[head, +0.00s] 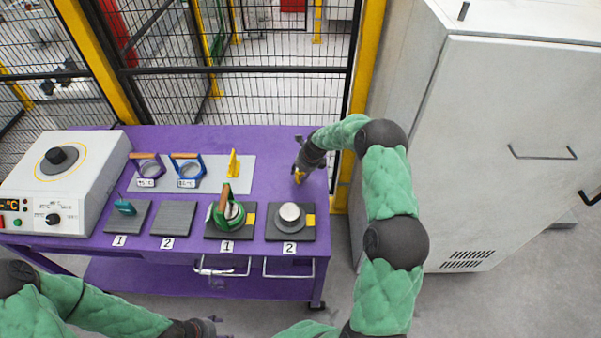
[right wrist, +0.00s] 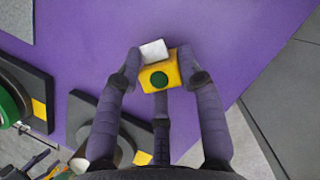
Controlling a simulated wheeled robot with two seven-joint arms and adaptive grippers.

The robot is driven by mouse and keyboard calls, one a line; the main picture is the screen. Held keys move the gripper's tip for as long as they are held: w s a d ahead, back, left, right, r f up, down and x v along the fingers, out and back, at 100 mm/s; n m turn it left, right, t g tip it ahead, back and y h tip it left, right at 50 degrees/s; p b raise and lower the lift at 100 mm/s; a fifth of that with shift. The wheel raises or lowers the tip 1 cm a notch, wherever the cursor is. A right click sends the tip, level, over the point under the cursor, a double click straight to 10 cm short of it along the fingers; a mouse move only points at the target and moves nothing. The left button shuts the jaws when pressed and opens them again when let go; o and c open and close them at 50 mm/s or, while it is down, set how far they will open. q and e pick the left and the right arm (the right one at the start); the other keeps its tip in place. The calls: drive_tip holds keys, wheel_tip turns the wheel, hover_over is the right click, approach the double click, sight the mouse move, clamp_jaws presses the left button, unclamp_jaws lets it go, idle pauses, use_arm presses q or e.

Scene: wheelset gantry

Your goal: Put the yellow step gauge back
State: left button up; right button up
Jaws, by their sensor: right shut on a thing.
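My right gripper (head: 299,172) is at the right end of the purple table, shut on a yellow piece (right wrist: 168,76) that looks like the step gauge. In the right wrist view the piece has a green dot and a white tab on one side, between the fingers (right wrist: 160,75). It is over bare purple top; whether it touches the table I cannot tell. Another yellow upright piece (head: 233,163) stands at the right of the light grey mat (head: 213,182), left of my gripper. My left gripper (head: 205,328) is at the bottom edge, its fingers unclear.
A heater box (head: 62,180) stands left; a grey cabinet (head: 500,140) is right of the table (head: 270,150).

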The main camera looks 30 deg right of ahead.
drive_tip(key=shift+r, duration=0.15)
drive_tip(key=o, duration=1.2)
drive_tip(key=shift+r, duration=0.15)
drive_tip(key=p+v, duration=0.1)
drive_tip(key=v, duration=1)
drive_tip(key=shift+s+r+p, duration=0.2)
drive_tip(key=shift+r+p, duration=0.1)
drive_tip(key=shift+p, duration=0.1)
drive_tip(key=shift+d, duration=0.1)
